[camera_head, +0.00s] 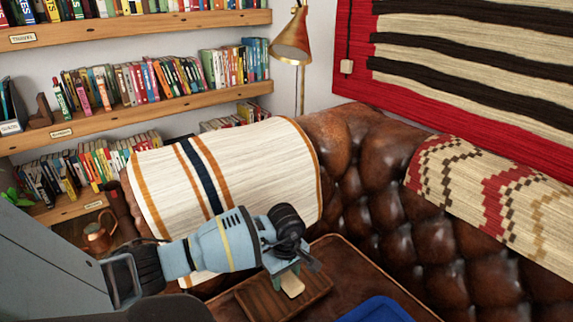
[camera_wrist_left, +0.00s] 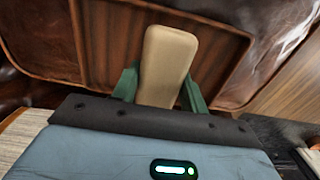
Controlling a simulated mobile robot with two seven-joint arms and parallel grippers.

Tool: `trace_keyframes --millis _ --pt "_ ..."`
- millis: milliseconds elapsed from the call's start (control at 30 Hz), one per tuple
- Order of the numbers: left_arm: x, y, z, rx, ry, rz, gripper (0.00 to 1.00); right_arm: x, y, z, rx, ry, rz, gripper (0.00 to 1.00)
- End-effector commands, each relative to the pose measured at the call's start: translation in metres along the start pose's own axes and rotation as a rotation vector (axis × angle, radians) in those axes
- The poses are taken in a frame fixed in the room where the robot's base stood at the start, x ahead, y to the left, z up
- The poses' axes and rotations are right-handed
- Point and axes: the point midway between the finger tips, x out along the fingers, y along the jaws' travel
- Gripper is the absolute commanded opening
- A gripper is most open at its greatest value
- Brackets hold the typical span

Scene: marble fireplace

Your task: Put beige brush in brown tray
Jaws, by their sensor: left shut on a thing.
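The beige brush (camera_head: 292,287) is a small pale block with rounded ends. My left gripper (camera_head: 285,275) is shut on it, with a green finger on each side, and points down over the brown tray (camera_head: 318,290). In the left wrist view the brush (camera_wrist_left: 168,55) stands out between the green fingers (camera_wrist_left: 160,88), with the tray (camera_wrist_left: 105,45) behind it. The tray has a ribbed, wood-like floor and a raised rim. Whether the brush touches the tray floor is hard to tell. My right gripper is not in view.
A blue object (camera_head: 377,310) lies to the right. A striped blanket (camera_head: 270,160) covers the sofa arm. Bookshelves (camera_head: 150,110), a brass lamp (camera_head: 292,40) and a copper mug (camera_head: 97,238) are farther left and back.

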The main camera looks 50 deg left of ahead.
Motion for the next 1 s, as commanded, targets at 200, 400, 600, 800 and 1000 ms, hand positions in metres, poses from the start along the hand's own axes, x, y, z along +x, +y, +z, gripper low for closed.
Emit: trace_keyframes --millis 200,400,600,800,1000 --pt "0.011 -0.001 0.001 0.000 -0.001 -0.002 0.22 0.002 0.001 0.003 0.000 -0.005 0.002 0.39" --pt "0.037 0.000 0.000 0.000 -0.001 -0.001 0.22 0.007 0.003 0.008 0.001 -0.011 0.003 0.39" --pt "0.036 0.000 0.000 0.001 0.001 0.001 0.22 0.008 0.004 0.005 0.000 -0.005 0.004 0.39" --pt "0.040 0.000 -0.001 0.001 0.002 0.000 0.22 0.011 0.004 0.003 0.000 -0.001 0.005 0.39" --pt "0.040 0.000 0.000 0.001 0.001 0.000 0.64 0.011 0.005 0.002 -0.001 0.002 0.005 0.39"
